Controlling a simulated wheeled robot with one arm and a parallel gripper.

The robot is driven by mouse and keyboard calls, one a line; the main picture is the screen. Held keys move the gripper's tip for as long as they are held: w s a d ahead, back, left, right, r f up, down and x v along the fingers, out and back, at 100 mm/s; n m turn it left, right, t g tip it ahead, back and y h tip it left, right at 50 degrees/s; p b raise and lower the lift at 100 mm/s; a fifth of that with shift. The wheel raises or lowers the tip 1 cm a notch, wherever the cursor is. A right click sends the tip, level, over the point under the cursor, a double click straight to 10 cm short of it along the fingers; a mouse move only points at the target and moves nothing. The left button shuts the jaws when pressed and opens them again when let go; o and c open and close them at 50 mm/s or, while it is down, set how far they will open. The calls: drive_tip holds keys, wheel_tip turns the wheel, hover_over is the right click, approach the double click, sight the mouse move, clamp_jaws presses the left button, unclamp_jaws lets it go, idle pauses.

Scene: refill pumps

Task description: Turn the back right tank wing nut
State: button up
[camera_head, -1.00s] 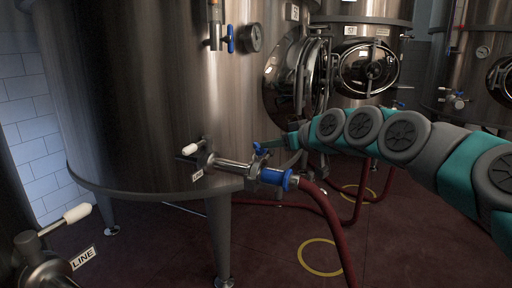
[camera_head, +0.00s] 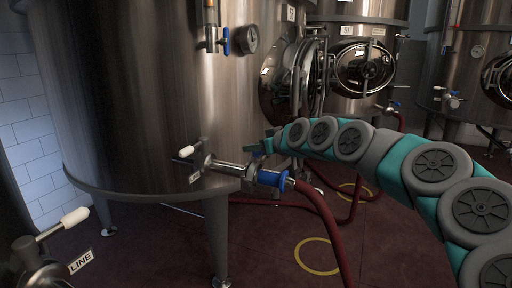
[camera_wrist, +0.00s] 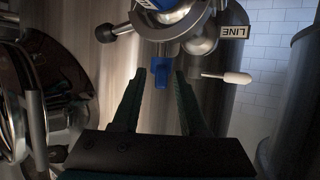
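A blue wing nut (camera_wrist: 160,78) shows in the wrist view on the clamp of a steel outlet fitting (camera_head: 228,168). This fitting is on the large tank (camera_head: 140,100) at the left of the head view. My gripper (camera_wrist: 160,73) is open, with one dark green finger on each side of the wing nut and a gap on both sides. In the head view my gripper (camera_head: 264,146) is just above the blue hose coupling (camera_head: 272,179), and its fingers largely hide the wing nut. I cannot tell whether this is the back right tank.
A red hose (camera_head: 325,215) runs from the coupling down to the floor. A white-tipped valve handle (camera_wrist: 228,77) is beside the fitting. Round tank hatches (camera_head: 361,68) stand behind my arm. Another tank (camera_head: 462,60) is at the far right.

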clamp_jaws()
idle(0.3)
drive_tip(key=shift+f+m+h, duration=0.1)
drive_tip(key=shift+m+h, duration=0.2)
drive_tip(key=shift+h, duration=0.1)
drive_tip(key=shift+f+m+t+h+b, duration=0.15)
drive_tip(key=shift+m+t+h+b, duration=0.25)
drive_tip(key=shift+b, duration=0.05)
drive_tip(key=shift+d+m+t+h+b, duration=0.1)
drive_tip(key=shift+m+t+h+b, duration=0.8)
drive_tip(key=shift+m+h, duration=0.7)
drive_tip(key=shift+m+t+h+b, duration=0.3)
drive_tip(key=shift+m+h+b, duration=0.7)
drive_tip(key=shift+m+h, duration=0.5)
drive_tip(key=shift+r+m+h+b, duration=0.2)
drive_tip(key=shift+m+h+b, duration=0.2)
drive_tip(key=shift+m+h, duration=1.2)
drive_tip(key=shift+h, duration=0.5)
